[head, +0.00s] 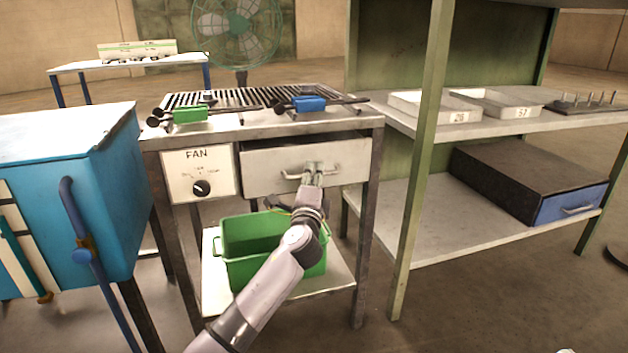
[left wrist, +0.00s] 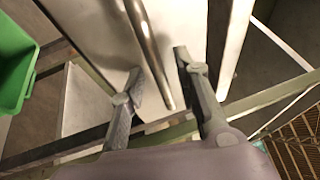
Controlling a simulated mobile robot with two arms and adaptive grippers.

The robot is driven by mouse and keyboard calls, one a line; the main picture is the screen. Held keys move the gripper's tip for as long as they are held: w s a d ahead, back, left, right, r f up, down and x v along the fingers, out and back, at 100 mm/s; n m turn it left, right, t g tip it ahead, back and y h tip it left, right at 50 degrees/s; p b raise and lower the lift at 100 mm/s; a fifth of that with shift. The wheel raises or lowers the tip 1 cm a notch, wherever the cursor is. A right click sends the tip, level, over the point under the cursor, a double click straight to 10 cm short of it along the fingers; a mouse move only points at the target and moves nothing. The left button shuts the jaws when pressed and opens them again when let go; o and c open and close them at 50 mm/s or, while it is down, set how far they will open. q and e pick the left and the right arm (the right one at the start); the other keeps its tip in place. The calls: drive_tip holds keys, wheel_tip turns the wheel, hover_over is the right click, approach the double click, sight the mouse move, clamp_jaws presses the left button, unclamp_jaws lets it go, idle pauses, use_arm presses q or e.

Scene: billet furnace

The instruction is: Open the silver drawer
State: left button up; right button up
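The silver drawer (head: 262,166) is under the grill-topped metal table, to the right of the FAN panel. A dark gap shows above its front, and the front seems to stand slightly out from the frame. Its bar handle (head: 330,170) runs across the front. My right gripper is not in view.
A green bin (head: 248,232) stands on the lower shelf below the drawer. A blue cabinet (head: 70,190) is at the left. A green-framed shelf (head: 422,170) with trays and a dark blue-fronted box (head: 535,185) is at the right. Green- and blue-handled tools lie on the grill.

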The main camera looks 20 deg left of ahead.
use_arm(q)
drive_tip(key=shift+w+r, duration=0.1)
drive_tip(key=shift+w, duration=0.2)
drive_tip(key=shift+c, duration=0.2)
clamp_jaws()
idle(0.6)
